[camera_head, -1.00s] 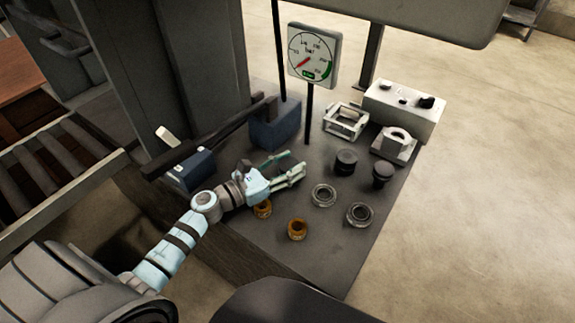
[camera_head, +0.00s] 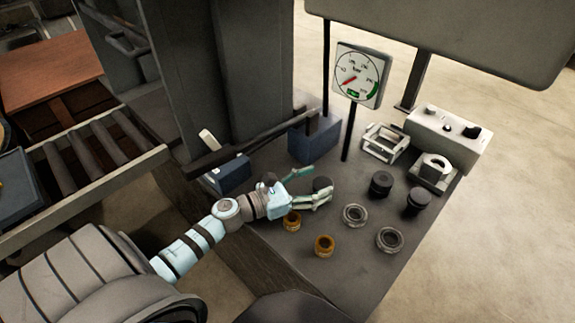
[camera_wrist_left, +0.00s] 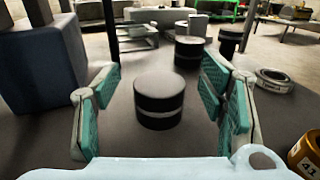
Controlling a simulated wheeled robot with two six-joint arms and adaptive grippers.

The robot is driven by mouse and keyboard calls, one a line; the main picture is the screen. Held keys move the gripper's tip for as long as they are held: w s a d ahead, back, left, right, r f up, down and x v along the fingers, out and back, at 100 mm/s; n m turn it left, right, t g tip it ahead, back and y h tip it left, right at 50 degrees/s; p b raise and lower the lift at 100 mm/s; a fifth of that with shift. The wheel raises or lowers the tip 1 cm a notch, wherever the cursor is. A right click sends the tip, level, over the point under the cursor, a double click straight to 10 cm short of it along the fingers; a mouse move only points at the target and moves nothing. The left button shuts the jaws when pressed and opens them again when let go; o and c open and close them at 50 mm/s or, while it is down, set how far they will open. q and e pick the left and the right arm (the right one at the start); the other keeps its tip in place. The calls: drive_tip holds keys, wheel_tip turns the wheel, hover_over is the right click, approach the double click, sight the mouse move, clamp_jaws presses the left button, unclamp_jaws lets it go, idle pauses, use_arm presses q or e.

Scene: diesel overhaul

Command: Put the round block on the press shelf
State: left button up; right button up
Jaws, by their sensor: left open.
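A dark round block (camera_head: 322,184) with a pale band stands upright on the dark bench top. It also shows in the left wrist view (camera_wrist_left: 159,100). My left gripper (camera_head: 313,186) is open, with its green-padded fingers on either side of this block; in the wrist view there are gaps between pads and block. Two similar dark cylinders stand to the right, one plain (camera_head: 381,184) and one with a wider top (camera_head: 418,202). A dark grey press-like frame (camera_head: 240,70) rises at the back left; I cannot tell which surface is the press shelf. My right gripper is not in view.
Two brass rings (camera_head: 324,245) and two steel rings (camera_head: 390,240) lie near the front. A blue block (camera_head: 315,142), a gauge (camera_head: 358,76) on a post and white fixtures (camera_head: 442,132) stand behind. A roller conveyor (camera_head: 95,160) is at left.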

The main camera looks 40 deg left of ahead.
use_arm(q)
drive_tip(key=b+v, duration=0.1)
drive_tip(key=v, duration=0.5)
drive_tip(key=shift+s+a+f+b, duration=0.1)
drive_tip(key=shift+s+f+b, duration=0.1)
drive_tip(key=shift+b, duration=0.15)
drive_tip(key=shift+s+a+r+p, duration=0.15)
drive_tip(key=shift+s+a+p, duration=0.1)
drive_tip(key=shift+s, duration=0.25)
drive_tip(key=shift+s+a+r+p, duration=0.15)
drive_tip(key=shift+s+a+p, duration=0.1)
drive_tip(key=shift+s, duration=0.2)
drive_tip(key=shift+s+a, duration=0.25)
drive_tip(key=shift+s, duration=0.15)
